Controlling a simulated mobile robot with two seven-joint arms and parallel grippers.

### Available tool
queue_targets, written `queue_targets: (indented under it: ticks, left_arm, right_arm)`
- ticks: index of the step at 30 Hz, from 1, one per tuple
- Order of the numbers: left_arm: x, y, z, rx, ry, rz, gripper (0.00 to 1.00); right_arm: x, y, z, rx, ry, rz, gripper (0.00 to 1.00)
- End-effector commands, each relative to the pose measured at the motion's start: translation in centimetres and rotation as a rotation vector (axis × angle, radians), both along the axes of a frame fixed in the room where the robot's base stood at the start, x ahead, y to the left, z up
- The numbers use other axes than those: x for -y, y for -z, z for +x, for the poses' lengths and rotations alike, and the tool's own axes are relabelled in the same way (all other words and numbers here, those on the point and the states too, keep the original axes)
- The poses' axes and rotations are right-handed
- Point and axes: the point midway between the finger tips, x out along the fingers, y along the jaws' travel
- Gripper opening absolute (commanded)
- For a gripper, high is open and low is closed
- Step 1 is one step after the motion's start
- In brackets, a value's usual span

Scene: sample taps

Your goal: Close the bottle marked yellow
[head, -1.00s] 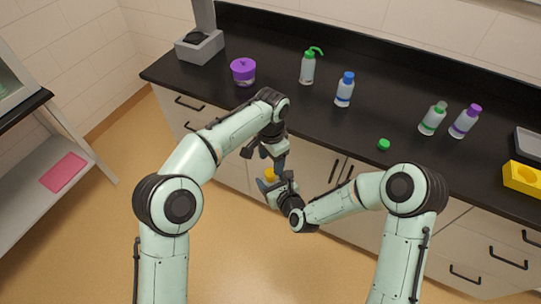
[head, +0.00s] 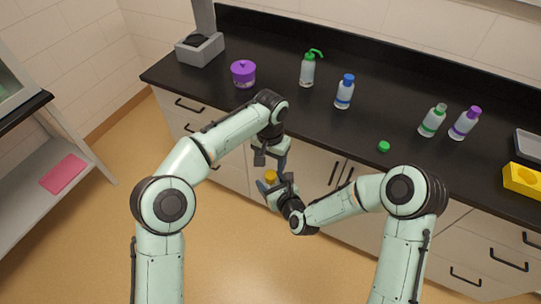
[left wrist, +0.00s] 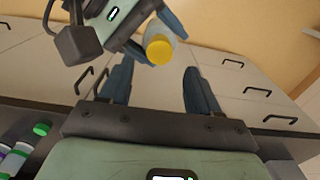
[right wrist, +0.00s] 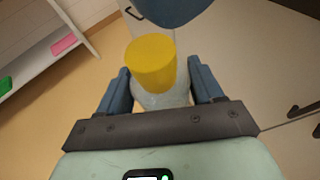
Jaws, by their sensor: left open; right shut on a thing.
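The bottle with the yellow cap (right wrist: 165,99) is held in mid-air in front of the counter by my right gripper (head: 276,188), which is shut on its pale body. The yellow cap (right wrist: 150,65) sits on top of the bottle; how tightly it is seated cannot be told. It shows in the left wrist view (left wrist: 159,50) and, small, in the head view (head: 270,177). My left gripper (head: 271,160) is open and empty just above the cap. In the left wrist view its fingers (left wrist: 158,88) are apart, with the cap beyond their tips.
On the black counter (head: 300,110) stand a blue-capped bottle (head: 345,92), a green wash bottle (head: 307,70), green-marked (head: 432,121) and purple-capped (head: 465,124) bottles, and a purple-lidded jar (head: 243,73). A loose green cap (head: 384,146) lies near the front edge. Drawer fronts are behind my grippers.

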Motion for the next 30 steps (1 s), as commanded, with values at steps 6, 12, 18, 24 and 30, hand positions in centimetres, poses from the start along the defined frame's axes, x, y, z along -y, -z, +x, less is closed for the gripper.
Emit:
queue_targets:
  ticks: [6,12,18,24,30]
  left_arm:
    - [0.0,3.6,-0.1,-0.004,0.001,0.0,0.62]
    - [0.0,5.3,0.0,-0.001,0.0,-0.001,0.62]
    - [0.0,5.7,0.0,0.001,0.0,-0.002,0.62]
    - [0.0,5.6,0.0,0.0,0.0,-0.001,0.46]
    - [0.0,5.6,0.0,0.0,0.0,-0.001,0.02]
  right_arm:
    - [0.0,-0.1,0.0,0.002,0.0,0.001,0.0]
    - [0.0,-0.1,0.0,0.002,0.0,0.001,0.0]
    - [0.0,-0.1,0.0,0.002,0.0,0.001,0.0]
    - [0.0,-0.1,0.0,0.002,0.0,0.0,0.0]
    - [0.0,-0.1,0.0,0.002,0.0,0.001,0.0]
